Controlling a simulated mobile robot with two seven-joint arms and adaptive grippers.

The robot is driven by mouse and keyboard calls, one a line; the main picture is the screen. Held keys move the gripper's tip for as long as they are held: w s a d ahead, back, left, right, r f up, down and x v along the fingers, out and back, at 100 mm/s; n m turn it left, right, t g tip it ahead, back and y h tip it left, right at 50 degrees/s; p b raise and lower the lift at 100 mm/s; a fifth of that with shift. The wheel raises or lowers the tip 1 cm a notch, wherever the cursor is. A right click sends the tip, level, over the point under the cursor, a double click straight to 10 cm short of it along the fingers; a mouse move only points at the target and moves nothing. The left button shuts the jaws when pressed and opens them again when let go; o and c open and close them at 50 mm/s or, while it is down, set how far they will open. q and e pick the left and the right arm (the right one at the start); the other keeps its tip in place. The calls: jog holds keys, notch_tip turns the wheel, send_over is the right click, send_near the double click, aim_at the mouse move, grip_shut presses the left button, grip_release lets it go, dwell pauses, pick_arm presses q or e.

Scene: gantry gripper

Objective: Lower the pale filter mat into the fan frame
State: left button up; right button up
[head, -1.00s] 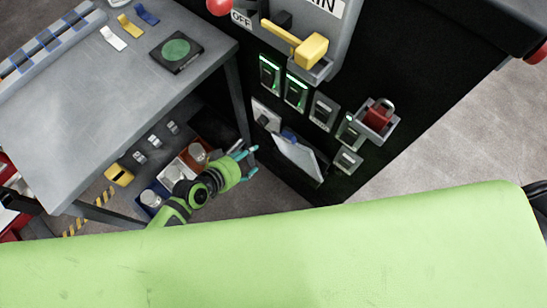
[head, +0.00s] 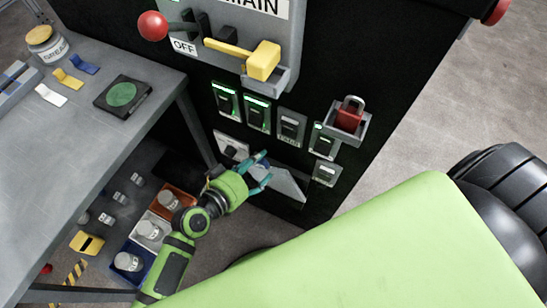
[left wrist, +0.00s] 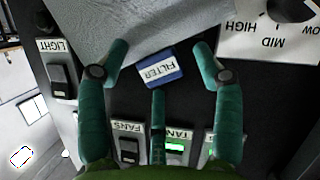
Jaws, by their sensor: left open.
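The pale filter mat (head: 287,186) leans at a slant low on the front of the black cabinet in the head view. It also fills the top of the left wrist view (left wrist: 150,22). A blue tab marked FILTER (left wrist: 161,69) sits by the mat's edge. My left gripper (head: 264,172) is open at the mat's upper left, its three teal fingers spread around the blue tab without visibly closing on it. The fan frame cannot be made out clearly; the mat and hand cover that area. My right gripper is not in view.
Lit switches (head: 257,113) and a red padlock (head: 348,116) are above the mat. A yellow-handled lever (head: 262,60) is higher up. A grey table (head: 70,160) stands left, with small bins (head: 150,232) below it. A dial panel (left wrist: 270,30) lies close to the fingers.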

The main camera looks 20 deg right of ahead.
pick_arm(q)
grip_shut()
jog(key=shift+f, duration=0.1)
